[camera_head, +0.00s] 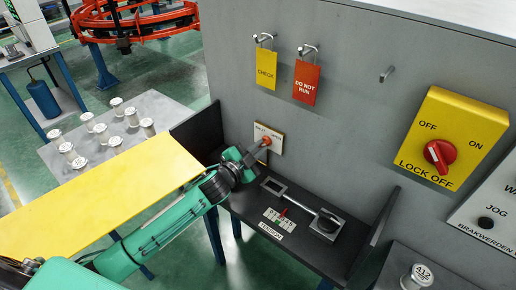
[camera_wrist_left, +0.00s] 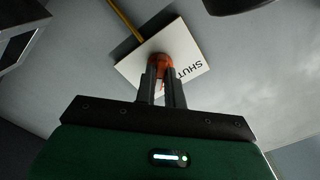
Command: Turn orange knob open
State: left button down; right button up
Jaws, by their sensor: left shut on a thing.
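The orange knob (camera_head: 266,141) sits on a white plate (camera_head: 269,134) on the grey wall, above the dark shelf. In the left wrist view the orange knob (camera_wrist_left: 160,62) is between my fingertips, and its white plate (camera_wrist_left: 186,68) shows the word "SHUT". My left gripper (camera_head: 259,147) reaches the knob from the left and is shut on it. In the left wrist view my left gripper (camera_wrist_left: 162,75) covers part of the knob and plate, so the knob's exact angle is hard to tell. My right gripper is not in view.
A dark shelf (camera_head: 290,244) with a tension gauge and lever (camera_head: 308,211) lies below the knob. A yellow tag (camera_head: 266,68) and a red tag (camera_head: 306,82) hang above. A yellow lock-off box (camera_head: 452,138) is at right. A yellow board (camera_head: 100,205) lies under my left arm.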

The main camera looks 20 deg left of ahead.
pick_arm(q)
jog(key=c, duration=1.5)
grip_release()
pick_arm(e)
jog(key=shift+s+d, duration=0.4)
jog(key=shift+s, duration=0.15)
